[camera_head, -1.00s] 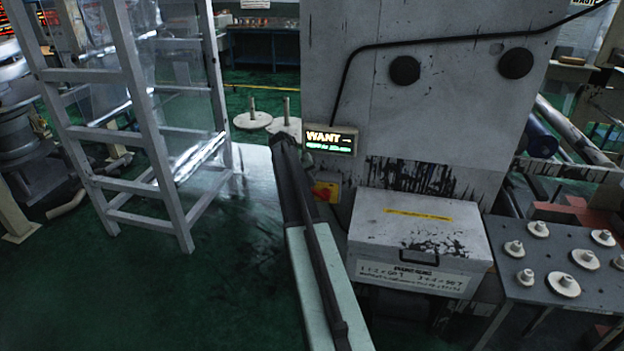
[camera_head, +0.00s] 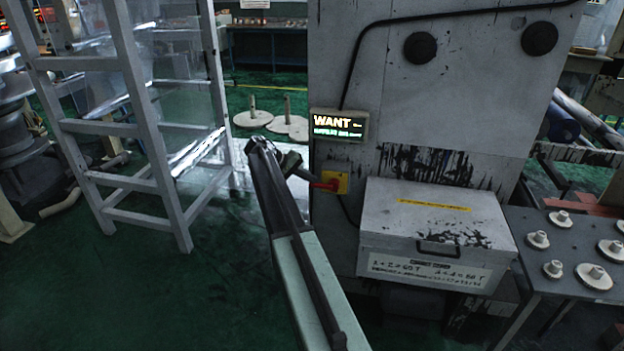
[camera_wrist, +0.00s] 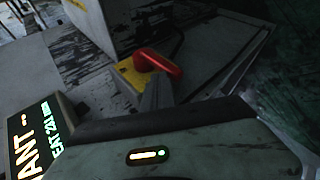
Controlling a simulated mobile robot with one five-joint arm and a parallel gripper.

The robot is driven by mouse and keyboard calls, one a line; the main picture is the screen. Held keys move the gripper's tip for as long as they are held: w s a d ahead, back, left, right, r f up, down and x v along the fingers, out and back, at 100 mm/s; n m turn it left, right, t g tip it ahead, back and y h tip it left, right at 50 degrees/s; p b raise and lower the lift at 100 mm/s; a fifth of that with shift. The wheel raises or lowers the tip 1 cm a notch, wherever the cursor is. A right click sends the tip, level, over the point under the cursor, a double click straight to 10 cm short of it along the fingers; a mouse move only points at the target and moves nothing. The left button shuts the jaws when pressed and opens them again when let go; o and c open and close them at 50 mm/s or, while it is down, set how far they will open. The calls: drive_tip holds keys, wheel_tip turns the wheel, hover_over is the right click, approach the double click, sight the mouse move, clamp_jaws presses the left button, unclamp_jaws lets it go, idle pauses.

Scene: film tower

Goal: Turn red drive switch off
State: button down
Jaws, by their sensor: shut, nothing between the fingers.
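The red drive switch (camera_head: 328,184) is a red handle on a yellow plate (camera_head: 342,181), low on the front of the grey machine cabinet. In the wrist view the red handle (camera_wrist: 157,63) sticks out from its yellow plate (camera_wrist: 128,74) near the top middle. My gripper (camera_head: 307,175) is shut and empty, just left of the handle in the head view. In the wrist view its grey fingers (camera_wrist: 157,92) lie right below the handle. I cannot tell whether they touch it.
A lit "WANT" sign (camera_head: 339,125) hangs above the switch. A grey box (camera_head: 440,225) with a handle juts out to the right. A table (camera_head: 575,240) with several spools stands further right. A white ladder frame (camera_head: 150,130) stands left, with open green floor in front.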

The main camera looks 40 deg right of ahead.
drive_tip(key=shift+w+a+f+b, duration=0.1)
drive_tip(key=shift+a+f+b, duration=0.2)
drive_tip(key=shift+f, duration=0.1)
drive_tip(key=shift+f, duration=0.1)
idle(0.3)
drive_tip(key=d+r+p+v, duration=0.1)
drive_tip(key=p+v, duration=0.7)
drive_tip(key=v, duration=0.4)
drive_tip(key=shift+w+r+p, duration=0.15)
drive_tip(key=shift+w+p, duration=0.1)
drive_tip(key=shift+p, duration=0.1)
drive_tip(key=shift+a, duration=0.15)
